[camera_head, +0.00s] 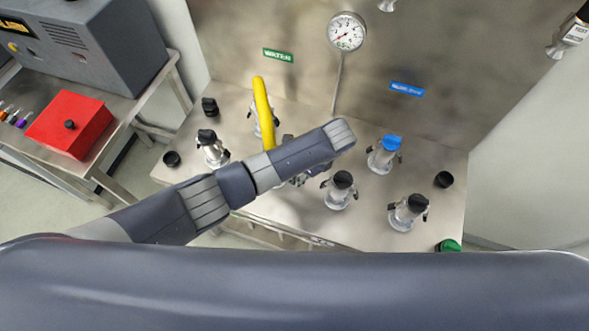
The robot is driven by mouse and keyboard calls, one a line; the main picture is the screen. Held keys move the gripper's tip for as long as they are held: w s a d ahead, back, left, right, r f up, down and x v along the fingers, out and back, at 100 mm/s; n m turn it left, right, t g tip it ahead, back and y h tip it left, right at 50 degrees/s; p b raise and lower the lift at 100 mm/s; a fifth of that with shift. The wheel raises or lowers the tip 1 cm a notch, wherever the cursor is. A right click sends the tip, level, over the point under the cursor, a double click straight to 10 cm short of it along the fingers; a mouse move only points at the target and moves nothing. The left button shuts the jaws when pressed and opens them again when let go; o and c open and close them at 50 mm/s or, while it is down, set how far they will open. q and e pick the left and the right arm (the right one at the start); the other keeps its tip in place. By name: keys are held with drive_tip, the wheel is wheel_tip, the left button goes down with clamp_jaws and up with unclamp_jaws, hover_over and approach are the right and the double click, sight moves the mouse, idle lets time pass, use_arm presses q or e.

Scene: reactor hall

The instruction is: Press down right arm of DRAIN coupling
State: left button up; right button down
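Several metal couplings with side arms stand on the steel bench. One has a black cap (343,180), one at the front right has a black cap (410,208), one has a blue cap (388,147), and one at the left has a black cap (207,137). A yellow hose (263,110) rises from another coupling behind my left arm. No DRAIN label is readable, so I cannot tell which coupling is DRAIN. My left gripper (307,177) is mostly hidden under my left arm, left of the middle black-capped coupling. Its fingers and any contact are unclear. My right gripper is out of view.
The steel bench (440,160) has a back panel with a gauge (346,32), a green label (278,55) and a blue label (406,89). Loose black caps (443,180) and a green cap (449,245) lie near its edges. A red box (72,125) sits on the left table.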

use_arm(q)
drive_tip(key=shift+w+a+f, duration=0.1)
drive_tip(key=shift+a+f, duration=0.1)
drive_tip(key=shift+f, duration=0.45)
clamp_jaws()
drive_tip(key=shift+a+f+y+b, duration=0.1)
drive_tip(key=shift+f+y+b, duration=0.1)
drive_tip(key=shift+y+b, duration=0.25)
unclamp_jaws()
drive_tip(key=shift+a, duration=0.1)
drive_tip(key=shift+r, duration=0.1)
